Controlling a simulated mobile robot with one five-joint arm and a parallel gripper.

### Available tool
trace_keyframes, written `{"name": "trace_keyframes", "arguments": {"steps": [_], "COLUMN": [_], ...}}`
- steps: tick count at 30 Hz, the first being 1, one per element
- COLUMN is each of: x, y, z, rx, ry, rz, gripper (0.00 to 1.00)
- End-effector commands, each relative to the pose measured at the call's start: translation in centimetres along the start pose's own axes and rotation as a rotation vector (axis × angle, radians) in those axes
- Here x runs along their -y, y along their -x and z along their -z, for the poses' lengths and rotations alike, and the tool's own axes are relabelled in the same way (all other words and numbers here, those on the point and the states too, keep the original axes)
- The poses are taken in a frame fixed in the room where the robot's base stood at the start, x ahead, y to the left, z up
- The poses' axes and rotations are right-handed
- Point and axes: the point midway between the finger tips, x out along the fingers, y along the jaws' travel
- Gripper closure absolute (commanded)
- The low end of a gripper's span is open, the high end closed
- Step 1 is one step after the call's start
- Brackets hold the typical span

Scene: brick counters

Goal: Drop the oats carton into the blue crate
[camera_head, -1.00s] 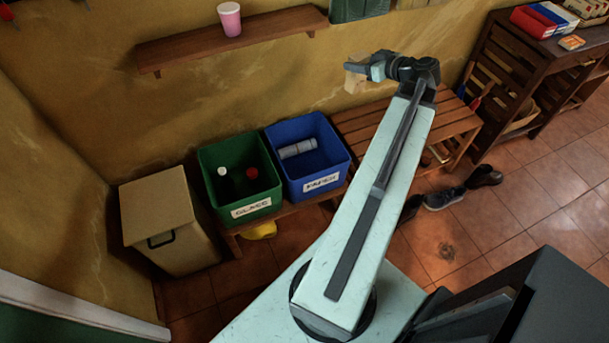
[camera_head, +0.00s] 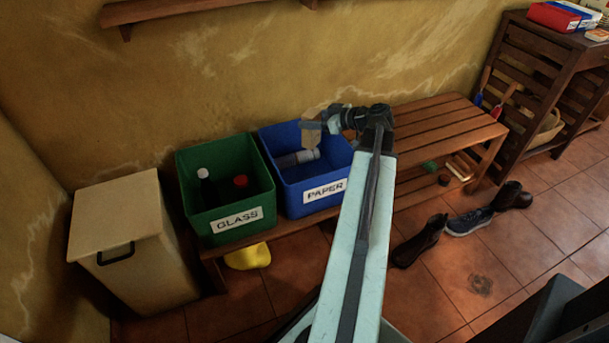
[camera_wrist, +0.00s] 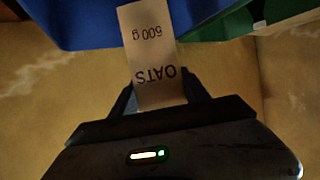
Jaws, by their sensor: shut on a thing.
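The tan oats carton (camera_head: 312,131) is held by my gripper (camera_head: 326,121), which is shut on it. In the head view the carton appears over the back part of the blue crate (camera_head: 314,198), labelled PAPER. In the wrist view the carton (camera_wrist: 148,50) stands out from between my two fingers, with "OATS" and "500 g" readable upside down. The blue crate (camera_wrist: 85,28) shows beyond it at the top of the wrist view. A pale roll (camera_head: 299,158) lies inside the blue crate.
A green crate (camera_head: 235,219) labelled GLASS, with bottles inside, stands left of the blue crate on the low wooden bench. A lidded beige bin (camera_head: 130,245) stands further left. A wall shelf (camera_head: 165,10) is above. Shoes (camera_head: 420,240) lie on the floor at right.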

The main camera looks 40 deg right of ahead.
Motion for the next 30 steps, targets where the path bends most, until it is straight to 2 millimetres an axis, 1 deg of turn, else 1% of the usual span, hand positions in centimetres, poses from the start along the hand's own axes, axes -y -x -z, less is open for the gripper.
{"name": "trace_keyframes", "arguments": {"steps": [5,12,15,18,25,26,27,28,30], "x": [0.0,-0.1,-0.1,-0.1,-0.1,-0.1,-0.1,-0.1,-0.1], "y": [-0.4,-1.6,-2.1,-2.2,-2.1,-2.1,-2.1,-2.1,-2.1], "z": [-1.1,-4.2,-5.3,-5.7,-5.5,-5.5,-5.5,-5.5,-5.5], "rx": [0.000,0.000,0.000,0.000,0.000,0.000,0.000,0.000,0.000], "ry": [-0.001,-0.001,-0.001,-0.001,-0.001,-0.001,-0.002,-0.002,-0.002], "rz": [-0.001,-0.002,-0.002,-0.003,-0.003,-0.003,-0.003,-0.003,-0.003], "gripper": [0.84,0.84,0.84,0.84,0.84,0.41,0.30,0.21,0.21]}}
